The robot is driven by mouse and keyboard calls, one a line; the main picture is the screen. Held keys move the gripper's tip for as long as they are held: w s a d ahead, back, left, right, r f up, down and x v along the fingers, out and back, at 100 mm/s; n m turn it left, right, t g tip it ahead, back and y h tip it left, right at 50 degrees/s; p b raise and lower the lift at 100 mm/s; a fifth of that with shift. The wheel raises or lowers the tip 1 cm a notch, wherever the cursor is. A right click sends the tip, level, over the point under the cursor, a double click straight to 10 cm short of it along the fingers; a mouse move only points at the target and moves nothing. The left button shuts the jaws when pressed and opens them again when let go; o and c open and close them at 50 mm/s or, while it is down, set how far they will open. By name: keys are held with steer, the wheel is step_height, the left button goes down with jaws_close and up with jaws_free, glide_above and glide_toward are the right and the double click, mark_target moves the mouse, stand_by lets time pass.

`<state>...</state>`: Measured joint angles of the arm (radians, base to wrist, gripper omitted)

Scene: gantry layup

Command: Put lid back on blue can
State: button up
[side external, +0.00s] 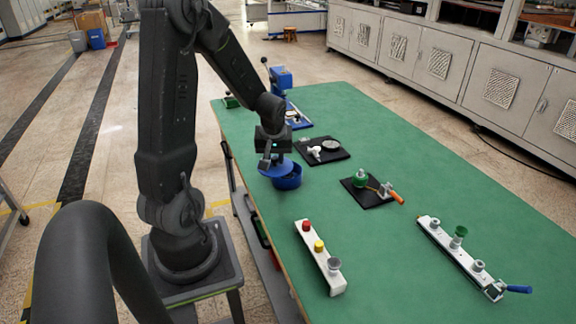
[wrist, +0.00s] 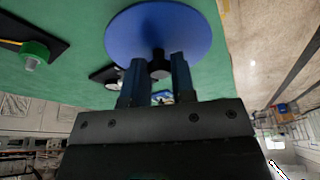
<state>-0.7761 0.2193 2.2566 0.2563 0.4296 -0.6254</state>
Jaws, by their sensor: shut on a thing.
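The blue can (side external: 290,182) stands near the left edge of the green table. My gripper (side external: 270,163) is shut on the black knob of the round blue lid (side external: 273,170). In the wrist view the lid (wrist: 150,28) spans the space beyond my fingers (wrist: 158,66), with the knob between them. In the side view the lid overlaps the can's upper left and looks shifted to the left of it. I cannot tell whether lid and can touch. The can is not visible in the wrist view, and the lid covers part of its top in the side view.
Behind the can, a black board (side external: 338,156) holds a white fitting and a round disc. Another black board (side external: 358,193) carries a green knob and an orange handle. White rails (side external: 312,250) (side external: 440,238) lie nearer the front. Green table between them is clear.

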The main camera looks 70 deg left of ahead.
mark_target(287, 159)
steer(key=w+a, duration=0.6)
steer(key=shift+n, duration=0.4)
steer(key=shift+d+f, duration=0.15)
steer(key=shift+f, duration=2.65)
steer(key=shift+s+f, duration=0.1)
steer(key=shift+f, duration=0.1)
steer(key=o, duration=1.5)
steer(key=shift+c, duration=0.2)
step_height(287, 159, up, 7)
steer(key=shift+c, duration=0.3)
